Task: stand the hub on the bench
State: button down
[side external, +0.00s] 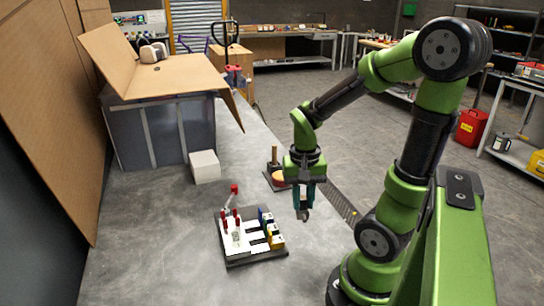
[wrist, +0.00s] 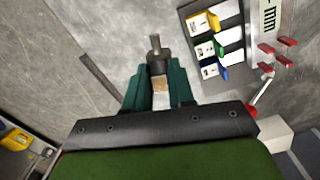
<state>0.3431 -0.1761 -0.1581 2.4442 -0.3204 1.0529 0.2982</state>
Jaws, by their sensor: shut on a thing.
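My gripper (side external: 303,198) points down over the grey bench (side external: 180,250), right of the dark fixture board. Its dark teal fingers are shut on a small grey metal hub. The hub (side external: 303,214) shows just below the fingertips in the side view. In the wrist view the hub (wrist: 156,50) sits between the fingers of my gripper (wrist: 158,85), its narrow end pointing away from the palm. Its gripped part is partly hidden by the fingers. I cannot tell whether the hub touches the bench.
The dark fixture board (side external: 258,261) holds white, yellow, blue and green pieces and red-handled clamps. A post stand with an orange disc (side external: 278,178) is behind the gripper. A white block (side external: 205,166) and grey crate (side external: 160,130) stand left. Bench in front of the gripper is clear.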

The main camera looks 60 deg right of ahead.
jog(key=s+d, duration=0.3)
jog(key=d, duration=0.4)
jog(key=f+n, duration=0.1)
jog(key=f, duration=0.1)
jog(key=f+n, duration=0.1)
jog(key=f, duration=0.2)
jog(key=f+n, duration=0.1)
jog(key=f, duration=0.2)
jog(key=shift+w+d+f, duration=0.2)
jog(key=shift+w+f, duration=0.05)
jog(key=shift+w, duration=0.05)
jog(key=shift+f, duration=0.1)
jog(key=c, duration=1)
grip_release()
jog(key=shift+o, duration=0.2)
